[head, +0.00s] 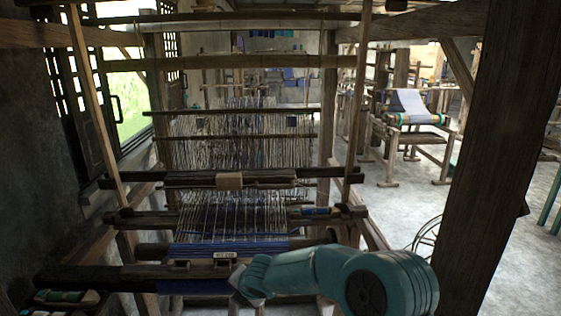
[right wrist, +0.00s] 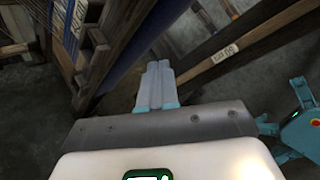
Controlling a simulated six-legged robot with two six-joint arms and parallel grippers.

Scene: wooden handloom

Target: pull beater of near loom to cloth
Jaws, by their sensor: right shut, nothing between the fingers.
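The near loom's beater (head: 229,181) hangs on two long wooden uprights. Its upper bar has a pale block in the middle, and a lower bar (head: 150,219) runs below it. Woven blue cloth (head: 255,245) lies in front of the beater, with a stretch of pale and dark warp between them. My right gripper (head: 243,279) is low at the front of the loom, by the dark front beam and apart from the beater. In the right wrist view its fingers (right wrist: 157,84) are shut together and empty. My left gripper is not in view.
The dark front beam (head: 90,278) crosses the loom's near side. A shuttle (head: 68,297) lies at the lower left; another (head: 320,211) rests on the beater's right end. A thick post (head: 502,150) stands at right. A second loom (head: 415,120) stands behind; floor there is clear.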

